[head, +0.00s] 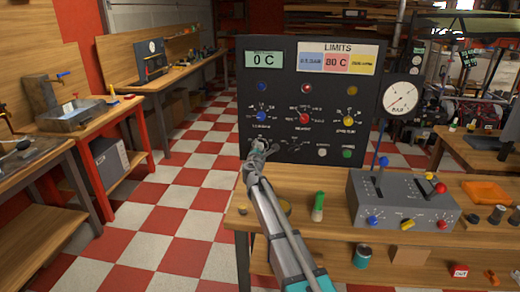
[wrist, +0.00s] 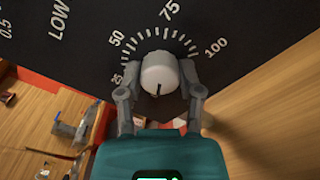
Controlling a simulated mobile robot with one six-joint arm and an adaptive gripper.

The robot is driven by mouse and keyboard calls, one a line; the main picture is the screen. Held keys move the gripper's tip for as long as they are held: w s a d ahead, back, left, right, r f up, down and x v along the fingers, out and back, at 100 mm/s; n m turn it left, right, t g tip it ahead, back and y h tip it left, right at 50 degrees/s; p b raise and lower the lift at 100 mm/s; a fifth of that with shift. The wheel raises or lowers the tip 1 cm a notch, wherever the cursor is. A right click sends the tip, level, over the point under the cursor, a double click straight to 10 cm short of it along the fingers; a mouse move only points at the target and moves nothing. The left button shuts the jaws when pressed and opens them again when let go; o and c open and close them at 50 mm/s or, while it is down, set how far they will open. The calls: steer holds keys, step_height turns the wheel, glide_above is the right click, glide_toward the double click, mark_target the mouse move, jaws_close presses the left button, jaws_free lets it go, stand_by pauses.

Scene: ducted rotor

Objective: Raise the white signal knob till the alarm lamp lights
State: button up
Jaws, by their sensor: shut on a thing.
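The white signal knob (wrist: 160,70) sits on the dark panel (wrist: 250,25) in the wrist view, inside a printed scale marked 25, 50, 75 and 100, with "LOW" at its left. A dark pointer mark on its face points down in that picture. My gripper (wrist: 160,92) is shut on the knob, one finger on each side. In the head view my gripper (head: 260,148) reaches the panel's lower left and largely hides the knob. Blue, red and yellow lamps (head: 306,88) line the panel's upper part. None looks clearly lit, and I cannot tell which is the alarm lamp.
The panel's display (head: 265,59) reads 0 C beside a LIMITS placard (head: 337,57) showing 80 C. Coloured knobs (head: 304,118) lie above my gripper. A round gauge (head: 400,95) and a grey lever box (head: 403,203) stand right. A green-topped object (head: 318,207) stands on the bench.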

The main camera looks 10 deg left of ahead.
jaws_close()
steer(key=shift+m, duration=0.4)
steer(key=m, duration=1.1)
stand_by(0.4)
steer(key=o, duration=0.8)
jaws_free()
steer(key=shift+o, duration=0.2)
